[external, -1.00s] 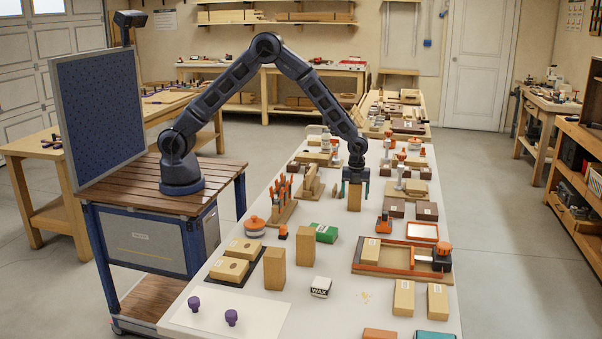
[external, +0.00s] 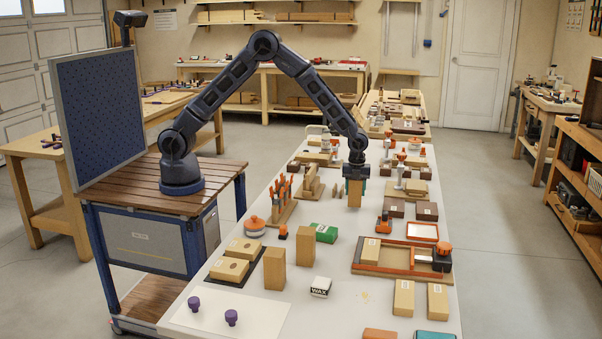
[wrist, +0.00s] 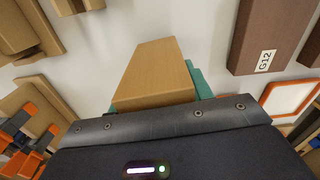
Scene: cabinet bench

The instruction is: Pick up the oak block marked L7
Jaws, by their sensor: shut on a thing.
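My gripper (external: 355,178) is shut on an upright tan wooden block (external: 355,196) toward the far middle of the bench. In the wrist view the same block (wrist: 152,72) stands between teal finger pads, one showing along its right side. No label shows on its visible faces, so I cannot tell whether it is L7. Two more upright tan blocks stand nearer, one at the left (external: 274,268) and one beside it (external: 305,249). Lying tan blocks with small pale labels (external: 404,298) are at the front right; their text is unreadable.
A brown block marked G12 (wrist: 265,40) lies close to the held block. A rack with orange-handled tools (external: 284,203) stands to its left.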

